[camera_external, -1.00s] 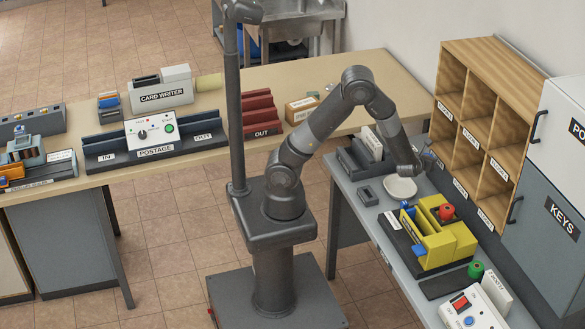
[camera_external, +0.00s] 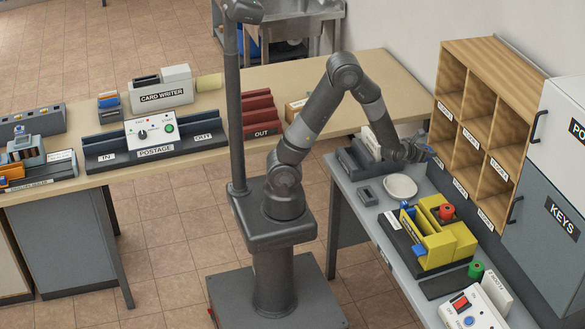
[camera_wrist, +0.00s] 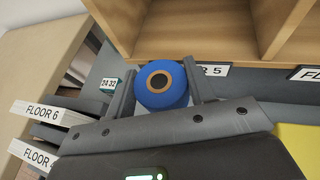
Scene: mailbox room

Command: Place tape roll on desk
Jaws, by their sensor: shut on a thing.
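A blue tape roll (camera_wrist: 161,86) with a brown core sits between the two fingers of my gripper (camera_wrist: 160,92) in the wrist view. The gripper is shut on it. In the external view my gripper (camera_external: 424,152) is above the far end of the grey desk (camera_external: 346,182), close to the wooden pigeonholes; the roll shows only as a small blue patch (camera_external: 424,149). A long wooden desk (camera_external: 350,65) runs across the back.
The wooden pigeonholes (camera_external: 474,122) stand along the wall right beside my gripper. A white round dish (camera_external: 400,187), a yellow holder (camera_external: 440,240) and a white control box (camera_external: 474,308) crowd the grey desk. The wooden desk has bare room at its right end.

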